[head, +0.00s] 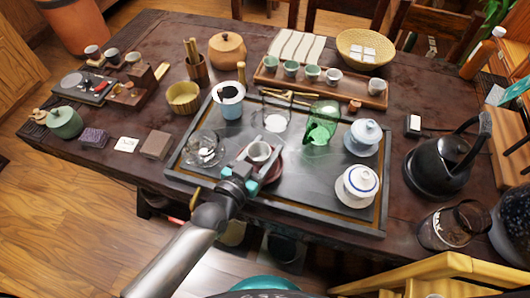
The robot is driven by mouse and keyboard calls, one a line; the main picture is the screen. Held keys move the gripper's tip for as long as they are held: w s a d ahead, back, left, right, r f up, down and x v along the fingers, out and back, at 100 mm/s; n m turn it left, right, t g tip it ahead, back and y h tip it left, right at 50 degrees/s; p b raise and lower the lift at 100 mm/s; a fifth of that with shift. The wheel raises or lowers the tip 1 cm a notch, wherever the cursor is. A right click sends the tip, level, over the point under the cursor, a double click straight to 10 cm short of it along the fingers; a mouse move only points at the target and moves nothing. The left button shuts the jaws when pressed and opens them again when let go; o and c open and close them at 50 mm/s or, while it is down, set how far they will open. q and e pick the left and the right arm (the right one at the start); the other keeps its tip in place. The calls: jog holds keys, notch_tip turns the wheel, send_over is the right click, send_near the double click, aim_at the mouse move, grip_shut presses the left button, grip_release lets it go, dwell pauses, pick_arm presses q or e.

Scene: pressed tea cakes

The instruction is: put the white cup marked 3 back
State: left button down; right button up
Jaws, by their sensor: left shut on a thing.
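A small white cup (260,150) is in my left gripper (255,163) over the front middle of the dark tea tray (310,190). A long wooden cup holder (300,88) at the back carries several small cups in a row, greenish at left and white (333,76) to the right. A wider gap lies before its rightmost cup (376,86). My right gripper is not in view.
Around the held cup stand a glass vessel (204,150), a glass pitcher (275,122), a green glass pitcher (321,122) and two lidded white bowls (357,184), (366,136). Brass tools (290,96) lie before the holder. A black kettle (440,163) stands right.

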pick_arm(q)
jog(key=shift+f, duration=0.3)
jog(key=shift+f, duration=0.3)
jog(key=c, duration=0.6)
grip_release()
jog(key=shift+c, duration=0.2)
jog(key=o, duration=0.4)
jog(key=shift+s+f, duration=0.15)
jog(key=shift+f, duration=0.05)
jog(key=shift+r, duration=0.25)
jog(key=p+v, duration=0.1)
jog(key=v, duration=0.5)
jog(key=p+v, duration=0.1)
jog(key=v, duration=0.4)
jog(key=shift+s+a+r, duration=0.2)
jog(key=shift+s+r, duration=0.1)
